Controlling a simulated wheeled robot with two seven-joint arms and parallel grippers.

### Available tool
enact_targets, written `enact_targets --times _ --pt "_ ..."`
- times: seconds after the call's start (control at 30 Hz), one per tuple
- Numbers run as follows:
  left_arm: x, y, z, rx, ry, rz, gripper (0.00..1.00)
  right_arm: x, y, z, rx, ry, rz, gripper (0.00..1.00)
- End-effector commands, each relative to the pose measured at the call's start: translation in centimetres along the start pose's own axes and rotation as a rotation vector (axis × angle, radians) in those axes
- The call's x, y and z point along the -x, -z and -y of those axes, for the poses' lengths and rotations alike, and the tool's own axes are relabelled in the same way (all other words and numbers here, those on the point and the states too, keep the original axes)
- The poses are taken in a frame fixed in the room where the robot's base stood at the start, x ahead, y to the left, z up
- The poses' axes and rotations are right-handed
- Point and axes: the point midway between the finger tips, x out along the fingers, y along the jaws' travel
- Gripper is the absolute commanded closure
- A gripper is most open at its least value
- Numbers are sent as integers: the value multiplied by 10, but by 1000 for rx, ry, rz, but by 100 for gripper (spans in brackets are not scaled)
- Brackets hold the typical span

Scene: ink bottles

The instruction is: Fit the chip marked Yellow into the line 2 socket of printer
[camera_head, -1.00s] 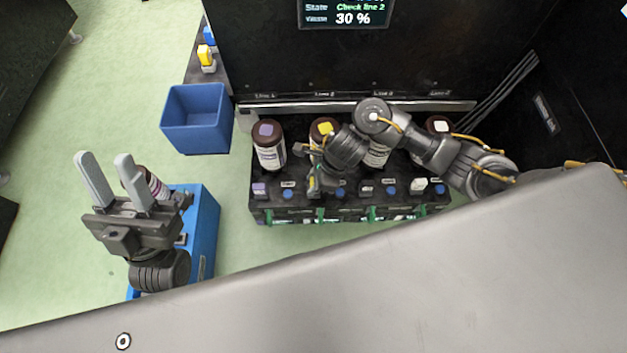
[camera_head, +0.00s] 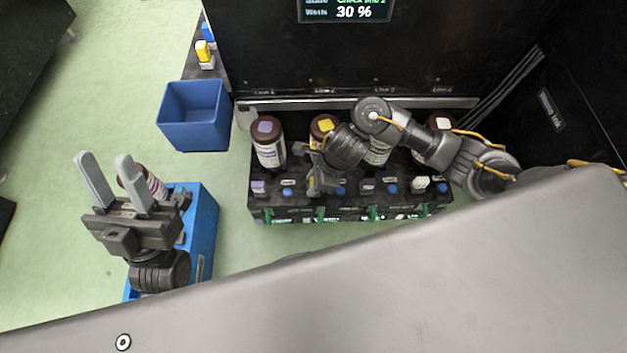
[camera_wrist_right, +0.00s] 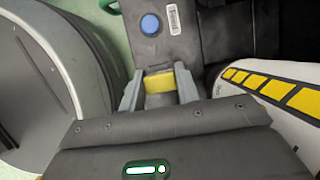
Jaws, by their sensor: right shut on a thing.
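My right gripper (camera_wrist_right: 158,88) is shut on the yellow chip (camera_wrist_right: 159,83), which shows between its fingers in the wrist view. In the head view my right gripper (camera_head: 320,185) is over the front ledge of the printer's ink unit (camera_head: 350,205), at the second station from the left. That station has the bottle with a yellow cap patch (camera_head: 325,125). The gripper hides the socket there, so I cannot tell whether the chip is seated. My left gripper (camera_head: 108,185) is open and empty, over the left side.
Brown bottles stand in a row, one with a purple cap patch (camera_head: 266,128). An empty-looking blue bin (camera_head: 193,115) stands left of the unit. A blue box (camera_head: 205,225) and a brown bottle (camera_head: 152,183) are behind my left gripper. The printer's screen (camera_head: 345,10) reads 30 %.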

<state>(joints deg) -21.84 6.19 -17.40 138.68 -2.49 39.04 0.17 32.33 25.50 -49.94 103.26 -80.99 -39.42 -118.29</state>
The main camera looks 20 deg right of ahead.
Motion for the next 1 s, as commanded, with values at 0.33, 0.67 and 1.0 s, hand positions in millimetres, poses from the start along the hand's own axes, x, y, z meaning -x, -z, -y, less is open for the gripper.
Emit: enact_targets --times 0.33,0.67,1.0 --pt "1 0 0 0 0 0 64 0 0 0 0 0 0 55" --pt "1 0 0 0 0 0 64 0 0 0 0 0 0 43" --pt "-13 6 0 0 0 0 64 18 -7 0 1 1 0 43"
